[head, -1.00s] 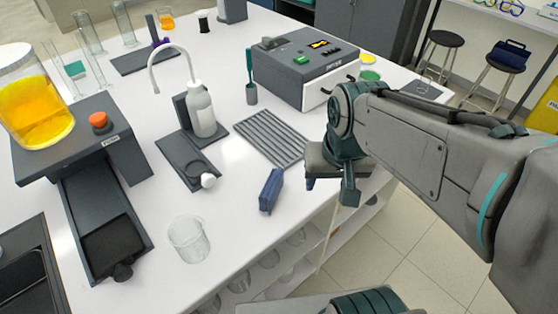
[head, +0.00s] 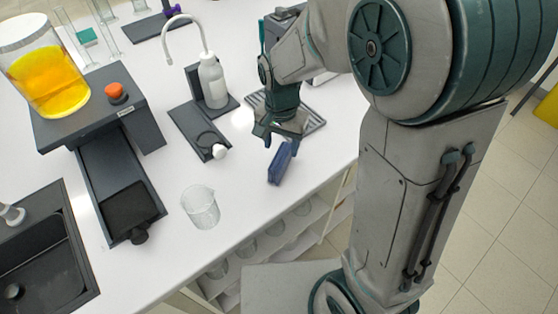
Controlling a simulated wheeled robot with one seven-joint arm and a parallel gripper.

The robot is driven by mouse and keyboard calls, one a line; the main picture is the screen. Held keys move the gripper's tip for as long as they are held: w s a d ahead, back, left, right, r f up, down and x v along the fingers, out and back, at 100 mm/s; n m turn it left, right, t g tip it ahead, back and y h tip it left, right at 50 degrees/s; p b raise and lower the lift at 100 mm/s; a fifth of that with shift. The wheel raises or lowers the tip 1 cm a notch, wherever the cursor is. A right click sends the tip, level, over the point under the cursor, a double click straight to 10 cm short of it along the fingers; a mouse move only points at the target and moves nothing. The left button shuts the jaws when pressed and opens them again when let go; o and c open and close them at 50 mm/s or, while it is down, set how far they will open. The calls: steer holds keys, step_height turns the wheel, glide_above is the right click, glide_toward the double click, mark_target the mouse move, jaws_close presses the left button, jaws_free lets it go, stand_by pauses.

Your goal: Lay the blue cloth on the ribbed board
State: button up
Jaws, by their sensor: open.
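The folded blue cloth (head: 279,164) lies on the white bench near its front edge. The dark ribbed board (head: 314,121) is just behind it, largely hidden by my arm and gripper. My gripper (head: 280,139) is open, with its fingers pointing down above the far end of the cloth. I cannot tell whether the fingers touch the cloth or are around it.
A glass beaker (head: 200,208) stands left of the cloth. A wash bottle (head: 213,82) with a curved spout stands behind, near a dark stand (head: 190,128). A stirrer base (head: 108,105) with a jar of orange liquid (head: 48,75) is further left. Bare bench lies between beaker and cloth.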

mark_target(281, 156)
steer(key=shift+f+p, duration=0.55)
steer(key=shift+f, duration=3.05)
steer(key=c, duration=1.1)
steer(key=shift+r, duration=0.1)
steer(key=shift+c, duration=0.2)
